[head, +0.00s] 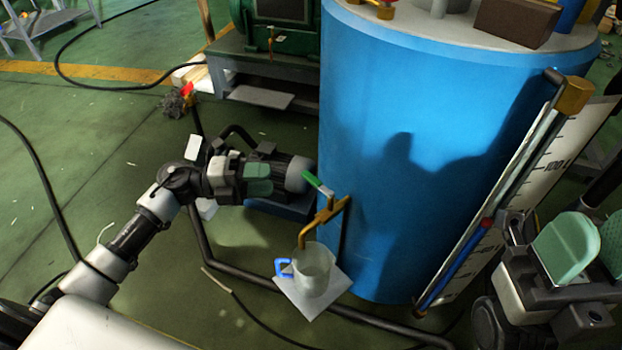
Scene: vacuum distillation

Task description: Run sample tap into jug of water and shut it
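The sample tap (325,213) is brass, low on the blue tank's left side, with a green lever (317,183) pointing up and left. Its spout bends down over the jug (313,270). The jug is translucent with a blue handle and stands upright on a white square plate (309,304). I cannot tell the liquid level or whether anything flows. My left gripper (259,178), with green finger pads, is left of the lever and apart from it, with nothing visible in it. The gap between its fingers is unclear. My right gripper (599,243) is at the right edge, partly cut off.
The blue tank (437,130) fills the middle right, with a sloping level gauge (490,220) on its right. A dark motor (297,172) lies just beyond my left gripper. Black pipe (222,268) and hoses run over the green floor. The left floor is mostly clear.

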